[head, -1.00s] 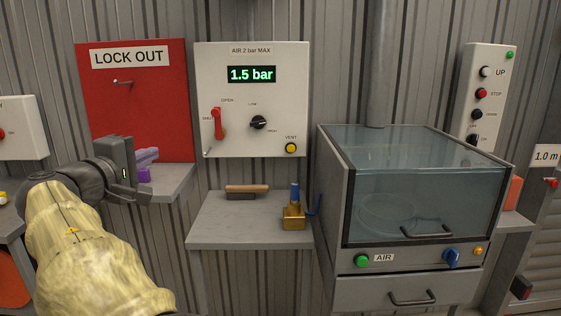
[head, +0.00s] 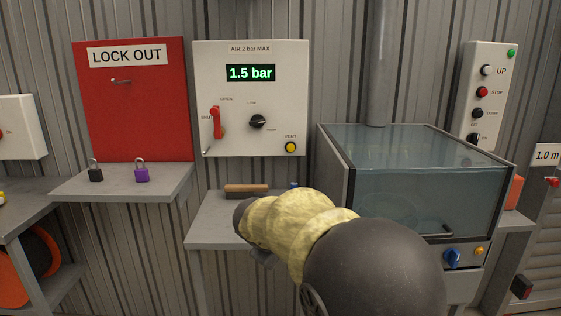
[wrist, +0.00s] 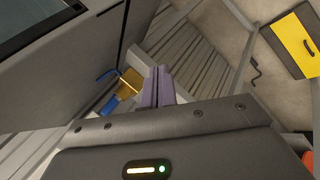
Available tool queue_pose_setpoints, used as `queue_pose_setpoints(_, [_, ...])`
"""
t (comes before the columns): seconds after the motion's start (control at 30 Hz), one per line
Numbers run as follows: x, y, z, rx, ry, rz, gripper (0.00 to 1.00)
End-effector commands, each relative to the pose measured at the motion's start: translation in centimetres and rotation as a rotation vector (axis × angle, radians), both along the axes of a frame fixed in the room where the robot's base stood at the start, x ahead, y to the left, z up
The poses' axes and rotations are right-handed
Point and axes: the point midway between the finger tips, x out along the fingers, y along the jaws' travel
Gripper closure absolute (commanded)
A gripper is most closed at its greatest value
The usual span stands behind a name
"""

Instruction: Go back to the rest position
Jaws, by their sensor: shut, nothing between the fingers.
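My gripper is in the wrist view, where its two lavender fingers (wrist: 158,88) are together with nothing between them. In the head view my arm, in its yellow sleeve, reaches across the front of the small shelf, and the gripper is mostly hidden behind it. The brass valve block (wrist: 131,80) with a blue handle shows beside the fingers in the wrist view. I cannot tell how far apart they are.
A black padlock (head: 95,173) and a purple padlock (head: 141,174) stand on the left shelf (head: 120,187). A wooden-handled brush (head: 246,190) lies on the middle shelf (head: 208,220). A glass-lidded cabinet (head: 425,150) stands right. The pressure panel (head: 251,130) reads 1.5 bar.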

Motion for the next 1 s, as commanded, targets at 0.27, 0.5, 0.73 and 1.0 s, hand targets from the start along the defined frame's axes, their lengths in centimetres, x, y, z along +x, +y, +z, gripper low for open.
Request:
queue_pose_setpoints(0.27, [-8.3, -8.2, -7.3, 0.290, 0.173, -0.272, 1.00])
queue_pose_setpoints(0.5, [-15.2, -12.0, -10.9, 0.480, 0.225, -0.506, 1.00])
queue_pose_setpoints(0.73, [-19.7, -13.7, -12.8, 0.578, 0.234, -0.664, 1.00])
queue_pose_setpoints(1.0, [-21.9, -14.3, -11.5, 0.623, 0.230, -0.744, 1.00])
